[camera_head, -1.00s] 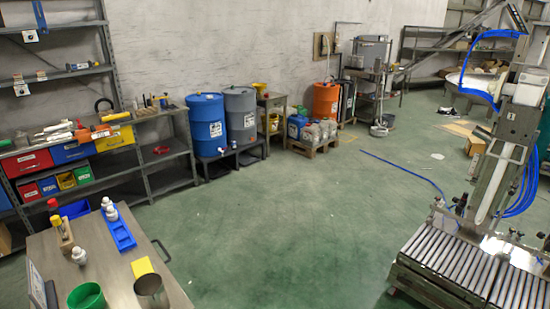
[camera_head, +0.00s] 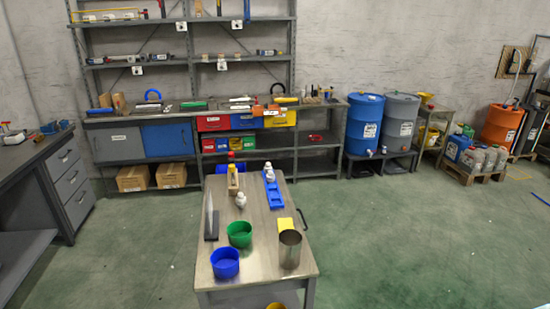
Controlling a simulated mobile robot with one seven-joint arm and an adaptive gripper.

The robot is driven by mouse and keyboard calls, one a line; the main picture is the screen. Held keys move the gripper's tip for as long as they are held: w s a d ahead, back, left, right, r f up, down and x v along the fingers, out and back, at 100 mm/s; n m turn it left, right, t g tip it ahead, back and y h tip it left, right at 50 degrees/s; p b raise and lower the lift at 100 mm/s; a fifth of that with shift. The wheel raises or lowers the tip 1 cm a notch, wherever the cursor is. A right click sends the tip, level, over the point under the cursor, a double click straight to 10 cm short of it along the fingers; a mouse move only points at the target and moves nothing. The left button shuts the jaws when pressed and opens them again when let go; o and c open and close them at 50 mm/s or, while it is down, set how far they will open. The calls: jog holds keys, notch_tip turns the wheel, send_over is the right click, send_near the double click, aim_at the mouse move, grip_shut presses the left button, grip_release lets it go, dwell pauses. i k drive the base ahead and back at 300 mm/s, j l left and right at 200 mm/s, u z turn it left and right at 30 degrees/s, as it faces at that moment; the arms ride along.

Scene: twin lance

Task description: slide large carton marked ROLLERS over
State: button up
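Two brown cartons sit side by side on the bottom level of the shelving at the back left. The left carton (camera_head: 133,178) looks a little wider than the right carton (camera_head: 171,176). Each has a small pale label on its front, too small to read, so I cannot tell whether either is marked ROLLERS. My gripper is not in view.
A metal table (camera_head: 262,247) stands in front, holding a green cup (camera_head: 240,234), a blue cup (camera_head: 225,263) and a metal can (camera_head: 290,250). A drawer bench (camera_head: 68,185) is at left.

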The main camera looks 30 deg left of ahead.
aim_at(136, 178)
jog(key=u, duration=2.2)
jog(key=i+j+u, duration=0.7)
jog(key=i+u, duration=0.25)
jog(key=i+j+u, duration=0.1)
jog(key=i+u, duration=0.4)
jog(key=i+z, duration=0.35)
jog(key=i+j+z, duration=0.15)
jog(key=i+z, duration=0.2)
jog(key=i, duration=0.15)
jog(key=i+l+z, duration=0.1)
jog(key=i+z, duration=0.35)
jog(key=z, duration=0.2)
jog(key=i+z, duration=0.6)
jog(key=i, duration=0.2)
jog(key=i+z, duration=0.3)
jog(key=i, duration=0.2)
